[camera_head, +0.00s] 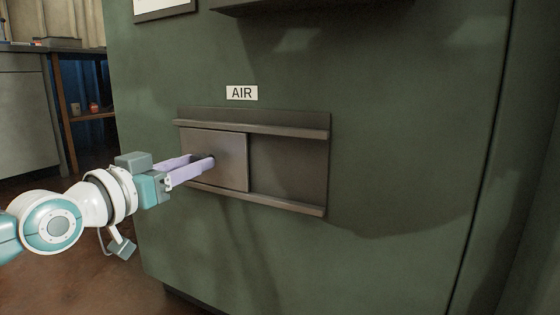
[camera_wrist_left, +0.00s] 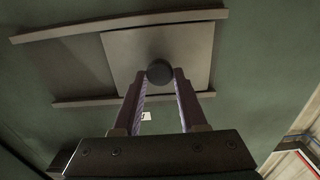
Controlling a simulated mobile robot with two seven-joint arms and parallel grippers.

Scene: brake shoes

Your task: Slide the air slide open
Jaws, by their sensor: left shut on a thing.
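The air slide (camera_head: 230,165) is a flat grey-brown metal plate between two horizontal rails on the green cabinet, under a white label (camera_head: 242,93) reading AIR. The plate covers the left part of the railed frame; the right part (camera_head: 288,168) shows a bare dark panel. My left gripper (camera_head: 208,163) reaches in from the left with its lilac fingers at the plate's dark round knob. In the left wrist view the knob (camera_wrist_left: 160,72) sits between the fingertips, and the plate (camera_wrist_left: 188,48) is behind it. The left gripper is shut on the knob. My right gripper is not in view.
The green cabinet front (camera_head: 400,140) is flat and clear to the right of the rails. A dark ledge (camera_head: 300,5) juts out above. A bench and a shelf (camera_head: 85,105) with small items stand at the far left, beyond the cabinet's edge.

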